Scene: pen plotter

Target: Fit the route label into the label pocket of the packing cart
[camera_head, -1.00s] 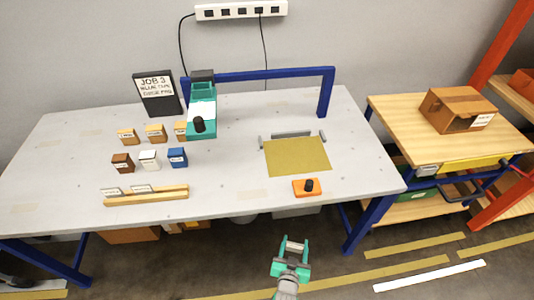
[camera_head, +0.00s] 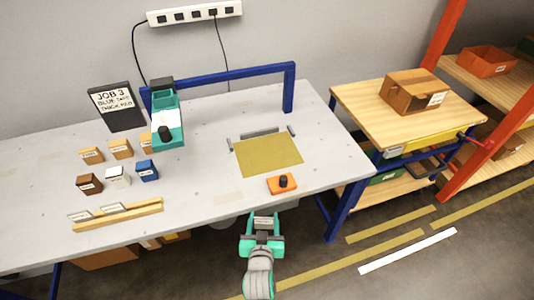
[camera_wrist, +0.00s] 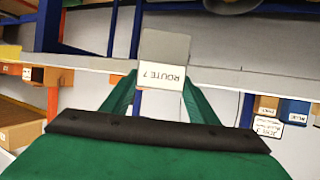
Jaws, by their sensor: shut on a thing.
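My gripper (camera_head: 263,229) is in front of the workbench's front edge, below the orange block. It is shut on the route label (camera_wrist: 162,76), a small card with a grey part and a white part reading "ROUTE 7", upside down in the wrist view. The label stands out beyond the green fingers. The packing cart (camera_head: 350,103) with a wooden top is to the right of the bench, apart from my gripper. A small pale holder (camera_head: 393,152) sits at the cart's front edge; I cannot tell for sure that it is the label pocket.
The grey workbench (camera_head: 200,205) carries a plotter frame, small boxes, a yellow mat (camera_head: 268,155) and an orange block with a black knob (camera_head: 282,184). A cardboard box (camera_head: 410,90) rests on the cart. An orange-framed shelf stands at the right. Floor before the cart is clear.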

